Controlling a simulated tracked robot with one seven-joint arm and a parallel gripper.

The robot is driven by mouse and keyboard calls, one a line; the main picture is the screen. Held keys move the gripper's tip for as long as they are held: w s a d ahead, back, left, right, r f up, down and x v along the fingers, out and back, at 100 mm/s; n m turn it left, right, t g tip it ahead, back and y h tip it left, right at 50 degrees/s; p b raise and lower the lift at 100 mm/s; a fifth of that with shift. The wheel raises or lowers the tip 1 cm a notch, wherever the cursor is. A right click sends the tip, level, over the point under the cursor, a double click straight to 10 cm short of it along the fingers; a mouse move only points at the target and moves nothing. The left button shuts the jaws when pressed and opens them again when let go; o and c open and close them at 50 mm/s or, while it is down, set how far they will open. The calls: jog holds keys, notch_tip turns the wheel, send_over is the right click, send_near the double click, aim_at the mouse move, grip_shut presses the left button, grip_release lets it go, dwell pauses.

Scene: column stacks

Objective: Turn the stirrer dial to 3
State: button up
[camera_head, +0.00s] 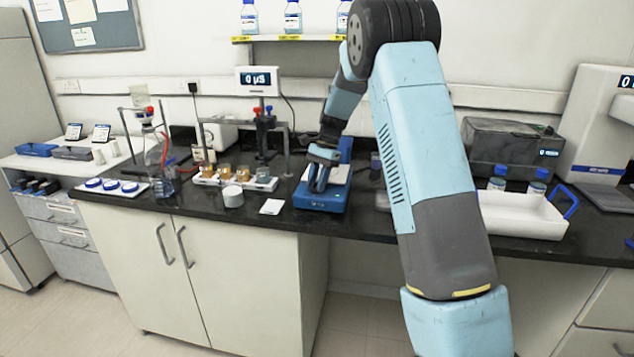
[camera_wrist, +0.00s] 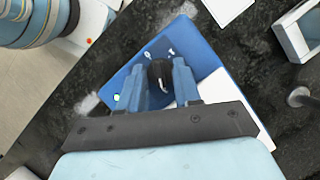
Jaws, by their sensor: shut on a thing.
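The stirrer (camera_head: 318,200) is a blue box with a white top plate, on the black bench near its front edge. In the wrist view its blue front face (camera_wrist: 200,52) shows a black dial (camera_wrist: 159,74) with small white marks beside it and a green light to its left. My gripper (camera_wrist: 163,82) is shut on the dial, one blue finger on each side. In the head view my gripper (camera_head: 318,178) reaches down to the stirrer's front from above. The number that the dial points to is too small to read, and most scale marks are hidden by the fingers.
A white tray (camera_head: 520,214) with blue handles stands to the right. A blue upright part (camera_head: 346,150) rises behind the stirrer.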

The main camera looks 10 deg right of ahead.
jog(key=shift+a, duration=0.1)
jog(key=o, duration=1)
jog(key=v, duration=1.3)
jog(key=shift+w+r, duration=0.15)
jog(key=shift+r, duration=0.1)
jog(key=shift+d, duration=0.2)
